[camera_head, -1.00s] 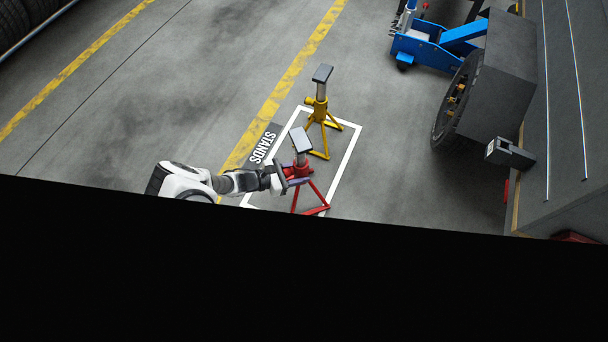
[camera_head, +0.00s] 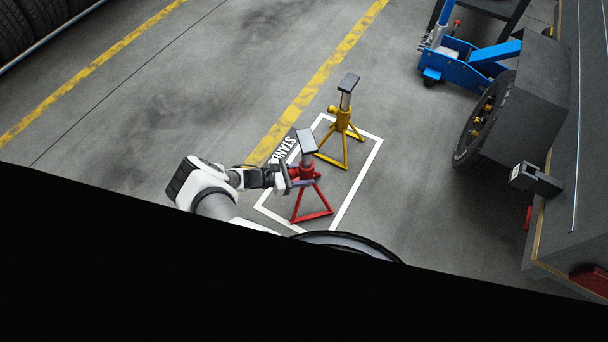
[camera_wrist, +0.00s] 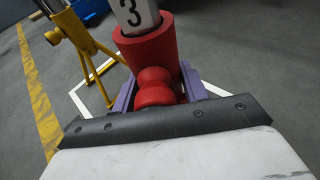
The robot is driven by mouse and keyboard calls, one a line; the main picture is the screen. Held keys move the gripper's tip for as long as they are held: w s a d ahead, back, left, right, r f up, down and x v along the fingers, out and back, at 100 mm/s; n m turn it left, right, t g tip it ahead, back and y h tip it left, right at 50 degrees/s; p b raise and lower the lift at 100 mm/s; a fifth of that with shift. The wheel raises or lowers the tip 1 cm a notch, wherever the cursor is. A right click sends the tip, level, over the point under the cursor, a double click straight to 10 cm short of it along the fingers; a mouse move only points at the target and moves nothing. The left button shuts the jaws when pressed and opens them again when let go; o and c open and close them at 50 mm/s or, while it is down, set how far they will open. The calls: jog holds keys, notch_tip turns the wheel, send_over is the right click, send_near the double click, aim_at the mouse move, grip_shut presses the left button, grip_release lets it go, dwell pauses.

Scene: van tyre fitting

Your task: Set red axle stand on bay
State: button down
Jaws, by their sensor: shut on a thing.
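The red axle stand (camera_head: 312,202) is upright inside the white-outlined bay (camera_head: 367,176) marked "STANDS" on the floor. My gripper (camera_head: 305,175) comes from the left and is shut on its red body below the grey post. In the wrist view the red collar (camera_wrist: 150,50) and a red knob sit between my purple fingers (camera_wrist: 156,90), and the post above shows a "3". The stand's feet appear at or very near the floor; I cannot tell whether they touch it. They are hidden in the wrist view.
A yellow axle stand (camera_head: 343,122) stands in the far part of the bay, close behind the red one. A blue jack (camera_head: 470,65), a wheel (camera_head: 484,118) and the grey van body (camera_head: 565,215) are at the right. Open floor lies left of the bay.

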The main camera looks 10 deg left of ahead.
jog(key=shift+w+f+b, duration=0.15)
jog(key=shift+f+b, duration=0.15)
jog(key=shift+b, duration=0.15)
dwell(0.7)
jog(key=c, duration=0.7)
grip_release()
jog(key=shift+f, duration=0.1)
jog(key=shift+s+f, duration=0.2)
jog(key=p+v, duration=0.1)
jog(key=v, duration=0.6)
jog(key=p+v, duration=0.1)
jog(key=v, duration=0.6)
jog(key=shift+w+r+p, duration=0.2)
jog(key=shift+p, duration=0.1)
jog(key=shift+d, duration=0.1)
